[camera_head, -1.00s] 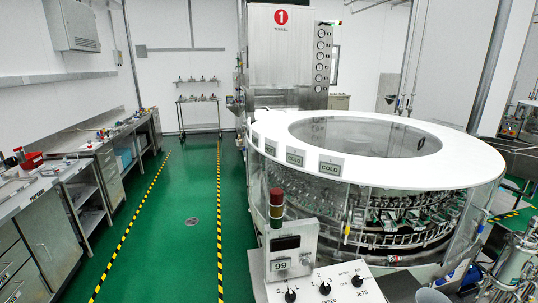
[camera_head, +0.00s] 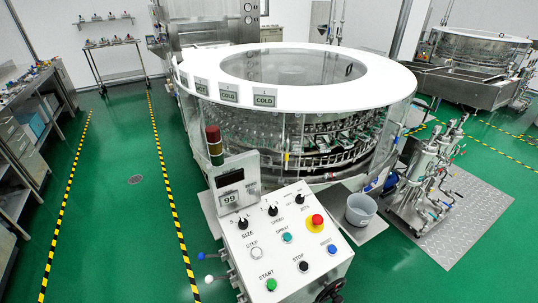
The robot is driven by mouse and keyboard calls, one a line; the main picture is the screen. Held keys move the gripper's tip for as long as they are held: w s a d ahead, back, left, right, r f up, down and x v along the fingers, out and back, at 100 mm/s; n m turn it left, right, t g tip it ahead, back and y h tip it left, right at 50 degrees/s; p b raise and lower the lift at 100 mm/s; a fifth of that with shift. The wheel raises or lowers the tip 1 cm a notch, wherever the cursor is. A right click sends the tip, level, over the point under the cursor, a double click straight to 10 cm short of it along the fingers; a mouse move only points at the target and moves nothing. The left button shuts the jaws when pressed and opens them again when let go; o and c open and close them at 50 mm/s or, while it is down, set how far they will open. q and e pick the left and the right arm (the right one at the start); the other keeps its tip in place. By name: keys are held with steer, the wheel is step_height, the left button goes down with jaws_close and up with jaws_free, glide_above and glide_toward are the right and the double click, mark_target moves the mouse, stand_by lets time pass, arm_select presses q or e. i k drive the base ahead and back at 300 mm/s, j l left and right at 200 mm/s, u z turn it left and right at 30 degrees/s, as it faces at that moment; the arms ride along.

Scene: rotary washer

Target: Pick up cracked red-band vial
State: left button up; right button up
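No cracked red-band vial can be made out in the head view. The round rotary washer (camera_head: 298,77) stands in the middle, with a white ring-shaped top and clear side walls. Rows of small glass and metal parts (camera_head: 320,135) show behind the walls, too small to tell apart. Neither of my grippers is in view.
A white control panel (camera_head: 280,240) with knobs, buttons and a red emergency stop (camera_head: 317,220) stands in front. A grey bucket (camera_head: 360,208) and a pump unit (camera_head: 430,178) are at the right. Benches (camera_head: 35,115) line the left; green floor (camera_head: 115,205) lies clear between.

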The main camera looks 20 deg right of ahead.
mark_target(330, 175)
steer(key=i+l, duration=0.15)
steer(key=l, duration=0.3)
steer(key=i+l+u, duration=0.1)
steer(key=l, duration=0.35)
steer(key=i+l, duration=0.15)
steer(key=l, duration=0.3)
steer(key=i+l+u, duration=0.1)
steer(key=l, duration=0.35)
